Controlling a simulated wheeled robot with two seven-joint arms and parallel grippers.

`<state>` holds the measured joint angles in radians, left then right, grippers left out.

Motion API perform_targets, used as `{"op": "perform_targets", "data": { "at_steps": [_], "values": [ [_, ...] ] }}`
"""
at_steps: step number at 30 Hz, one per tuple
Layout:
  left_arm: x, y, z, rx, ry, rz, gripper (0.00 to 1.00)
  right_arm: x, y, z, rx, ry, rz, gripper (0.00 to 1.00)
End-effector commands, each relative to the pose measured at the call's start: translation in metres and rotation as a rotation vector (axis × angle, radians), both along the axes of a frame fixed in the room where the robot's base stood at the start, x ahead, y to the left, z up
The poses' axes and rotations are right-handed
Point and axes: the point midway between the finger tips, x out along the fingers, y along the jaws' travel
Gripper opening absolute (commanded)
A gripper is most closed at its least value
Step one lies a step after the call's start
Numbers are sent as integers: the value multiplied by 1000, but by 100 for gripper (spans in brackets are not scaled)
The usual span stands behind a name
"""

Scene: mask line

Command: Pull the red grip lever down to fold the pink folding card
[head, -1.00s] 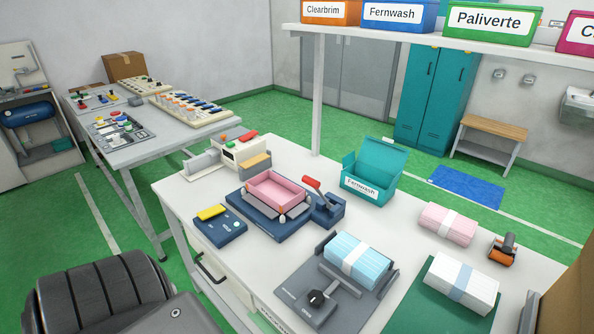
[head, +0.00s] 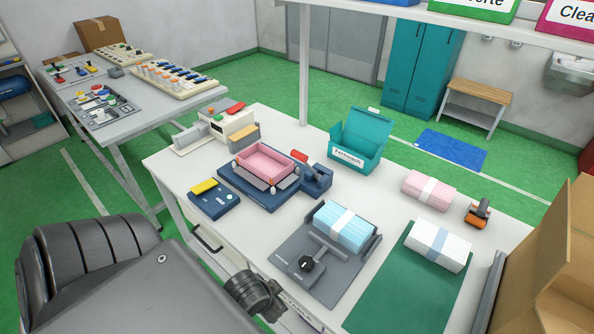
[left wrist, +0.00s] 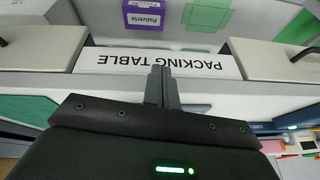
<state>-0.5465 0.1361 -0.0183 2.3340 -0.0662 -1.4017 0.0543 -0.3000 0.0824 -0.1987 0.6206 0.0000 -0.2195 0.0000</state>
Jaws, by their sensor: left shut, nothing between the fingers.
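The pink folding card (head: 262,163) sits in a dark blue folding fixture (head: 232,181) on the table, its sides standing up like a tray. The red grip lever (head: 300,156) is raised and leans up and left from its blue base (head: 318,181), at the fixture's right side. My left gripper (left wrist: 162,72) is shut and empty in the left wrist view, in front of the white "PACKING TABLE" sign (left wrist: 110,60). My right gripper is not in view.
The table also holds a blue panel with a yellow block (head: 212,198), an open teal Fernwash box (head: 372,139), a grey jig with a blue bundle (head: 345,225), pink (head: 427,189) and white bundles (head: 440,243), and a tape dispenser (head: 478,211). A shelf (head: 400,12) spans above.

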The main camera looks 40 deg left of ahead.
Motion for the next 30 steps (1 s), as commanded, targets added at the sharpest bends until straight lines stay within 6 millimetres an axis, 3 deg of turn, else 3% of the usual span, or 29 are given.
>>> {"op": "perform_targets", "data": {
  "at_steps": [2,11,14,18,21,24,30],
  "values": [
    [7,16,38,19,-67,31,0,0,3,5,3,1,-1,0],
    [86,104,101,71,-402,142,0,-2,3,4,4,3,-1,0],
    [118,131,136,63,-535,154,0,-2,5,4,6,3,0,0],
    [162,159,201,13,-728,140,0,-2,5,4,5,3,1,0],
    [187,168,246,-41,-834,110,0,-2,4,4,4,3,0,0],
    [201,170,276,-89,-897,85,0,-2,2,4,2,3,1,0],
    [210,170,299,-130,-936,66,0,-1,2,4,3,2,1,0]
  ]
}}
